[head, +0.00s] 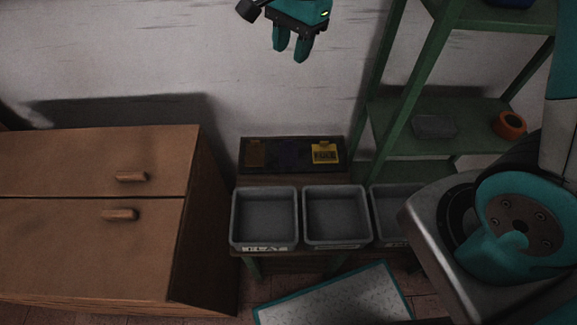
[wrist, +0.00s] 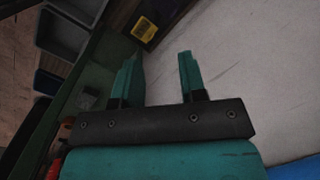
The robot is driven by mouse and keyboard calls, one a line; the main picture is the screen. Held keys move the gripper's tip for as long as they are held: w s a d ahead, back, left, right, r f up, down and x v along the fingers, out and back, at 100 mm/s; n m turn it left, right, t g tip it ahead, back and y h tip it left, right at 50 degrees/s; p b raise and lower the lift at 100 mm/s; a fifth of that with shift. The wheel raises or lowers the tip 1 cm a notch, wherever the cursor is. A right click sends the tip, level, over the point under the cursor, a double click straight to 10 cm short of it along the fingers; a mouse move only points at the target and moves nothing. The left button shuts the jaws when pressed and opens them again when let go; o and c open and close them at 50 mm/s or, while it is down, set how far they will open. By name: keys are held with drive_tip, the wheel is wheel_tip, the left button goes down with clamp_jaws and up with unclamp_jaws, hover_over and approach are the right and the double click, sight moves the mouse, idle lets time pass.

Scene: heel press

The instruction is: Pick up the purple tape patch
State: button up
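A dark shallow tray (head: 243,170) lies against the wall behind the bins. In it, a very dark, faintly purple patch (head: 290,154) shows between a brown patch (head: 256,153) and a yellow patch (head: 324,153). The dim light makes the purple patch's outline hard to tell. In the wrist view, the yellow patch (wrist: 144,29) shows beyond the fingers; I cannot make out the purple one there. My gripper (head: 290,54) is high in front of the wall, apart from the tray. In the wrist view its two fingers (wrist: 158,68) stand wide apart with nothing between them.
Three grey bins, including the left bin (head: 265,190) and middle bin (head: 337,190), stand in front of the tray. A wooden cabinet (head: 90,240) is at left. A green shelf (head: 420,170) at right holds an orange roll (head: 509,125) and a grey box (head: 434,126).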

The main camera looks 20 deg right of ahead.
drive_tip(key=w+d+f+m+h+b, duration=0.15)
drive_tip(key=w+f+m+b, duration=0.3)
drive_tip(key=f, duration=0.65)
drive_tip(key=w+d+f+m+b, duration=0.2)
drive_tip(key=w+f+m+b, duration=0.3)
drive_tip(key=f, duration=0.5)
hover_over(292, 140)
drive_tip(key=shift+m, duration=0.35)
wheel_tip(292, 140, down, 11)
drive_tip(key=shift+w+a+f, duration=0.1)
drive_tip(key=shift+a+f, duration=0.05)
drive_tip(key=shift+f, duration=0.05)
drive_tip(key=shift+f+b, duration=0.75)
drive_tip(key=shift+f, duration=2.3)
drive_tip(key=shift+c, duration=0.4)
clamp_jaws()
